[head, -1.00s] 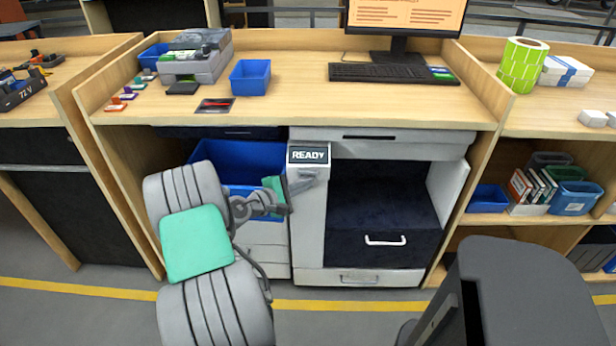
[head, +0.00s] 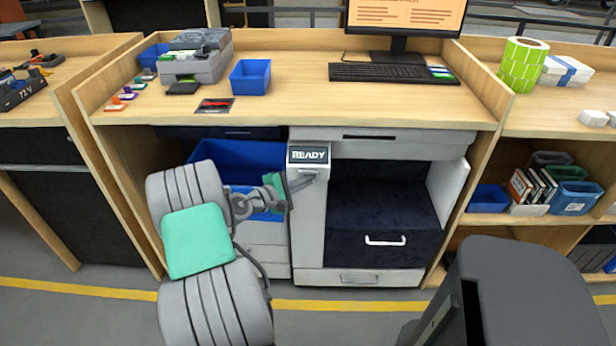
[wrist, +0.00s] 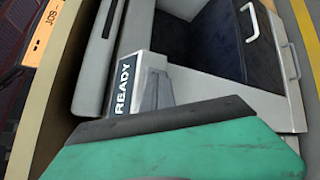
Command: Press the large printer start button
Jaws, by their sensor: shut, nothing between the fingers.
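The large printer (head: 309,222) is a light grey cabinet under the desk with a dark open bay. Its small display (head: 308,155) reads READY at the top of its left column, and it also shows in the wrist view (wrist: 123,86). My gripper (head: 309,179) is shut and empty, just below the display and close to the column's front. I cannot tell whether it touches. I cannot make out the start button in either view; the gripper covers part of the panel there. My green gripper body (wrist: 175,153) fills the lower wrist view.
A blue bin (head: 215,155) stands left of the printer, behind my arm. The wooden desk top (head: 290,95) overhangs the printer and carries a monitor (head: 400,18), a keyboard (head: 380,73), a small printer (head: 195,60) and a blue tray (head: 250,77).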

